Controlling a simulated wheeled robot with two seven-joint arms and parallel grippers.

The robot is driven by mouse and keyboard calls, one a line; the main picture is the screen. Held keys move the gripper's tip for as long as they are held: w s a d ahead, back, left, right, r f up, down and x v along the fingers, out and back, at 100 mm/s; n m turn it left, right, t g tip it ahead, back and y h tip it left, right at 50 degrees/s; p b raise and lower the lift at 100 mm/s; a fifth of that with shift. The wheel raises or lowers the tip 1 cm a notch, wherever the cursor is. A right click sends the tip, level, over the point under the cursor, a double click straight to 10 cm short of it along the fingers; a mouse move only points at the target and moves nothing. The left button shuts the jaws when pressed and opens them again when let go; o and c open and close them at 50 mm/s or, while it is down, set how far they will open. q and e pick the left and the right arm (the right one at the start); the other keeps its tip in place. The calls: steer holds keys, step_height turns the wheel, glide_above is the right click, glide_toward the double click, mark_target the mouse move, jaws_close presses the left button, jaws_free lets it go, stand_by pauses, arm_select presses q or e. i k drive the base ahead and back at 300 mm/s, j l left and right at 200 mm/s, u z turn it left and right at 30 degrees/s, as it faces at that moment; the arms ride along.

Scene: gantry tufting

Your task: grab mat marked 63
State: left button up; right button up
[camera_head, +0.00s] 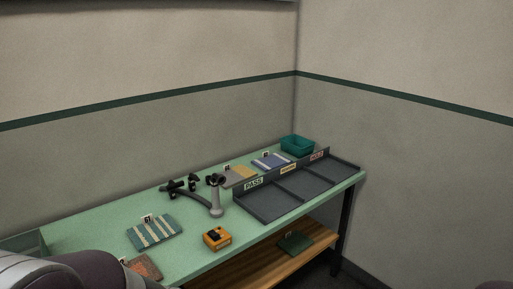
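Several small mats with little white number tags show in the head view, but the tag digits are too small to read, so I cannot tell which is 63. A teal and cream striped mat (154,232) lies on the green table's left part. A reddish-brown mat (145,267) lies at the front edge, partly hidden. A yellow and grey mat (241,175) and a blue striped mat (270,162) lie toward the back. A dark green mat (295,242) lies on the lower shelf. Neither of my grippers is in view.
A grey sorting tray (268,213) with PASS and other labels fills the table's right end. A teal bin (297,145) stands behind it. A grey post (216,196), black clamp-like parts (183,187) and an orange box device (217,238) stand mid-table. Walls close off the back and right.

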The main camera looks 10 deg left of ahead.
mark_target(268, 162)
steer(key=i+j, duration=0.15)
steer(key=i, duration=0.3)
steer(key=i+j, duration=0.2)
steer(key=i, duration=0.2)
steer(key=i+l, duration=0.35)
steer(key=i, duration=0.15)
steer(key=i+l, duration=0.3)
steer(key=i, duration=0.2)
steer(key=i+l+z, duration=0.1)
steer(key=i+l, duration=0.25)
steer(key=i, duration=0.15)
steer(key=i+l, duration=0.25)
steer(key=i, duration=0.25)
steer(key=i+l, duration=0.3)
steer(key=i, duration=0.25)
steer(key=l+z, duration=0.05)
